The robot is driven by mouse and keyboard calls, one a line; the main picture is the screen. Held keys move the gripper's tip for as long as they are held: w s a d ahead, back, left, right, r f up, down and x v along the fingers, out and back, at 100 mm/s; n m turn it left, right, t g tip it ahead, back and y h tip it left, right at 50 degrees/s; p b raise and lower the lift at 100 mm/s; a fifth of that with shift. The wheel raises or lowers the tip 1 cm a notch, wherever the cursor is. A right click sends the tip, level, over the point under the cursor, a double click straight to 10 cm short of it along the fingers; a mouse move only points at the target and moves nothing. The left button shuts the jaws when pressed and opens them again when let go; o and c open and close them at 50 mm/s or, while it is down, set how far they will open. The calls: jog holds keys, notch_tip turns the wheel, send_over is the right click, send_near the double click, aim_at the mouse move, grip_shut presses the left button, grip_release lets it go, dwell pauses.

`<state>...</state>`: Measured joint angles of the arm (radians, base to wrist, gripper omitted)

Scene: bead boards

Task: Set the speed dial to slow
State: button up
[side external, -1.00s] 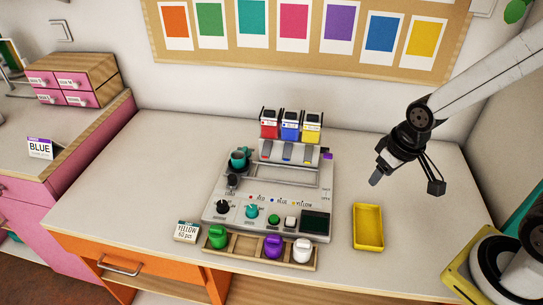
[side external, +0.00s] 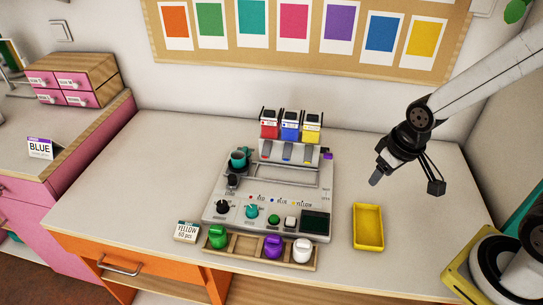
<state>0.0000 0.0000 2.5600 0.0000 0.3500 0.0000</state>
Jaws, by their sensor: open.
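The grey machine (side external: 290,223) sits in the middle of the table. Its front panel carries a black knob (side external: 222,207) at the left and a teal knob (side external: 252,211) beside it. I cannot read which one is the speed dial, nor its setting. A green button (side external: 273,219), a white button (side external: 290,222) and a dark screen (side external: 315,222) sit further right on the panel. My gripper (side external: 376,180) hangs in the air to the right of the machine, above the table. It is open and empty, apart from everything.
A yellow tray (side external: 368,245) lies right of the machine. A wooden rack (side external: 244,246) with green, purple and white pieces stands in front. A card reading YELLOW 60 pcs (side external: 186,231) stands front left. Red, blue and yellow hoppers (side external: 290,131) rise at the back. Table is clear on the left.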

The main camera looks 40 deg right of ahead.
jog(key=shift+o, duration=0.2)
jog(key=shift+o, duration=1.2)
jog(key=n+g, duration=0.2)
jog(key=n, duration=1.4)
send_over(252, 208)
notch_tip(252, 208, down, 10)
jog(key=shift+s+r, duration=0.1)
jog(key=shift+s, duration=0.05)
jog(key=shift+a, duration=0.1)
jog(key=shift+f, duration=0.25)
jog(key=shift+f, duration=3.8)
